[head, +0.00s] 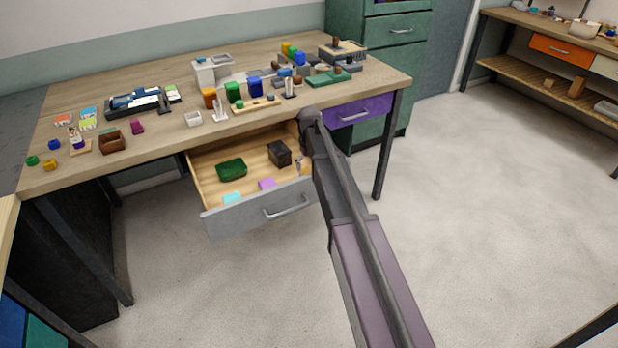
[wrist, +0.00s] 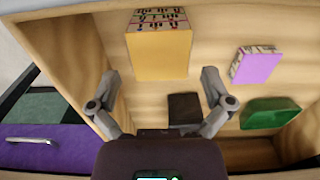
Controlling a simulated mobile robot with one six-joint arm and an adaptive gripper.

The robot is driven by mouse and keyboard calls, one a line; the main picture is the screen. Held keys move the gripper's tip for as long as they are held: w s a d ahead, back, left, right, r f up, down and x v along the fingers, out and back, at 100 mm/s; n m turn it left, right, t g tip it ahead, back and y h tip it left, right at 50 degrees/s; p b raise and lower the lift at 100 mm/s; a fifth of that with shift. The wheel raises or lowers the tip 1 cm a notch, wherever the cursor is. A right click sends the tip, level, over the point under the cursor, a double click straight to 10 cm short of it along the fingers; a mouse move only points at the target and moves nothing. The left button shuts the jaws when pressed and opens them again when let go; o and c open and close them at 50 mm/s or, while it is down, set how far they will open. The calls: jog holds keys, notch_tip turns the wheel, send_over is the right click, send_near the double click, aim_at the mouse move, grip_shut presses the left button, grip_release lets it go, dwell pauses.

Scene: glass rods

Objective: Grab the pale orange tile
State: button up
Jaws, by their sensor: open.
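A pale orange tile (wrist: 158,52) with a patterned edge shows in the wrist view, ahead of and between my fingers. My gripper (wrist: 159,80) is open and empty, pointing into the open drawer (head: 253,214). The tile looks apart from both fingers; its exact distance is unclear. In the head view my arm covers the drawer's right end, and I cannot make out this tile there. A small salmon-orange tile (head: 63,119) lies on the bench top at the far left.
The drawer also holds a purple tile (wrist: 256,65), a green tray (wrist: 270,113), a dark box (wrist: 185,108) and a cyan tile (head: 232,198). Its walls stand close around my gripper. A shut purple drawer (head: 357,112) is beside it. The bench top (head: 165,150) above is crowded.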

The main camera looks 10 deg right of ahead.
jog(key=shift+f+b, duration=0.9)
jog(key=shift+f, duration=0.25)
jog(key=c, duration=1)
